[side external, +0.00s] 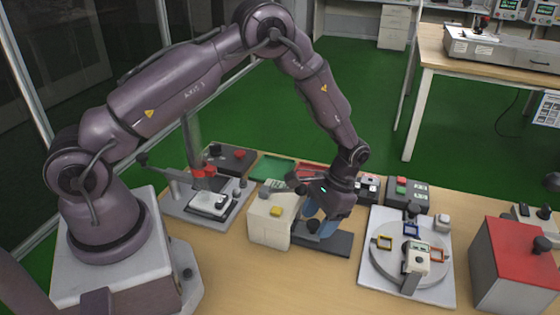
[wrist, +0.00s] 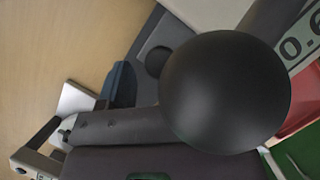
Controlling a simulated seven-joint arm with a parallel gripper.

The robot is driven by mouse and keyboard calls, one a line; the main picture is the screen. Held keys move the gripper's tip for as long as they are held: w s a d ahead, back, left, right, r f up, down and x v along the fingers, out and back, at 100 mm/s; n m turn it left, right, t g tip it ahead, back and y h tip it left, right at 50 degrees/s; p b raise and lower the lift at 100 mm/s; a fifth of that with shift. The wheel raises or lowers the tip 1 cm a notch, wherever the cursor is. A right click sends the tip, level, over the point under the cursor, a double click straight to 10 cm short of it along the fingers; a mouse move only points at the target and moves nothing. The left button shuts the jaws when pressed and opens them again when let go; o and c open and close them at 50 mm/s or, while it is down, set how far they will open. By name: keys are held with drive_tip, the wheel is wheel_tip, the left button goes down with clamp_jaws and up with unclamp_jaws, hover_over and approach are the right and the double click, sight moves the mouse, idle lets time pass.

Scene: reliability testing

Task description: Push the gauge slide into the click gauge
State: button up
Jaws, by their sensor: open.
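A cream box with a yellow button (side external: 276,211), which looks like the click gauge, stands near the middle of the bench in the side view. A low dark bar or plate (side external: 338,243) extends from its right side and looks like the gauge slide. A small black knob (side external: 313,227) is at this bar. My gripper (side external: 320,225) is low over the bar, right of the box, its blue fingers pointing down and apart. Contact with the knob cannot be told. In the wrist view a large black ball (wrist: 225,92) hides much; one dark blue finger (wrist: 121,84) shows near a smaller black knob (wrist: 157,61).
A press-like fixture (side external: 208,201) stands left of the box. A round turntable fixture (side external: 386,262) is to the right, with a red-topped box (side external: 515,248) beyond it. Red and green trays (side external: 272,168) and button boxes (side external: 407,194) lie behind. The front bench is clear.

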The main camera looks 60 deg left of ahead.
drive_tip(key=w+d, duration=0.1)
drive_tip(key=w+d+r, duration=0.1)
drive_tip(key=w+d, duration=0.1)
drive_tip(key=shift+w, duration=0.15)
drive_tip(key=v, duration=1.2)
drive_tip(key=s+a+r+t, duration=0.1)
drive_tip(key=s+r+t, duration=0.2)
drive_tip(key=s+r, duration=0.4)
drive_tip(key=s+a+r+t, duration=0.2)
drive_tip(key=s+r+t, duration=0.2)
drive_tip(key=s+r, duration=0.4)
drive_tip(key=shift+s+m, duration=0.3)
drive_tip(key=shift+s, duration=3.55)
